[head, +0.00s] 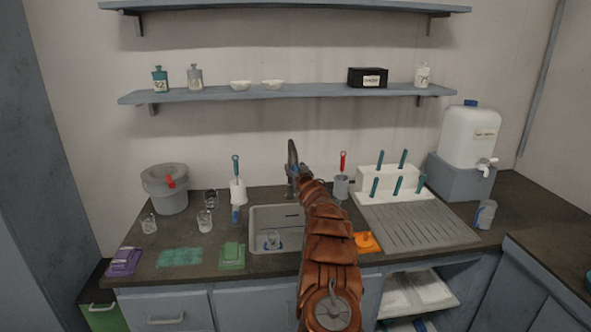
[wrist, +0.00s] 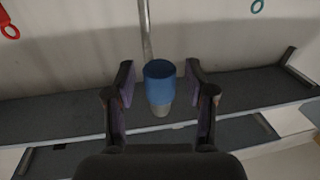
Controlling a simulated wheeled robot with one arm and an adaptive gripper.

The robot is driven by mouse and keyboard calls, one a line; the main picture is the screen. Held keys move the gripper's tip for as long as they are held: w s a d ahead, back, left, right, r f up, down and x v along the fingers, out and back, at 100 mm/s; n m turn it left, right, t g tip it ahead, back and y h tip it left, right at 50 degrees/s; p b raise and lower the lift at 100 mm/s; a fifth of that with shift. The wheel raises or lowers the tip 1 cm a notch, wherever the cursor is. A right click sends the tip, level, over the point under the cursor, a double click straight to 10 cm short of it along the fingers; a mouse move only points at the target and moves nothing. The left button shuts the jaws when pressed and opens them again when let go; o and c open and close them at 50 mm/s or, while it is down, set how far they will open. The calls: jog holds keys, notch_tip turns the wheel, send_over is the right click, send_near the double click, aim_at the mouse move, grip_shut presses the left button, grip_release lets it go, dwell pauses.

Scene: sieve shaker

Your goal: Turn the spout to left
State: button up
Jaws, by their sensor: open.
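The spout is a grey gooseneck tap (head: 291,158) rising behind the sink (head: 255,215). Its blue nozzle with a metal end (wrist: 160,84) fills the middle of the wrist view, with the thin pipe behind it. My gripper (wrist: 159,73) is open, with one dark finger on each side of the nozzle. A gap shows on both sides, so neither finger appears to touch it. In the head view my brown-sleeved arm reaches over the sink to the tap and hides most of my gripper and part of the spout.
A teal-handled brush (head: 236,168) stands in a holder left of the tap, and a red-handled one (head: 343,163) stands right. A glass beaker (head: 272,240) sits in the sink. A white rack (head: 392,182) and drainboard (head: 415,224) are to the right. A wall shelf (head: 290,92) runs above.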

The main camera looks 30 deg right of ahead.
grip_shut()
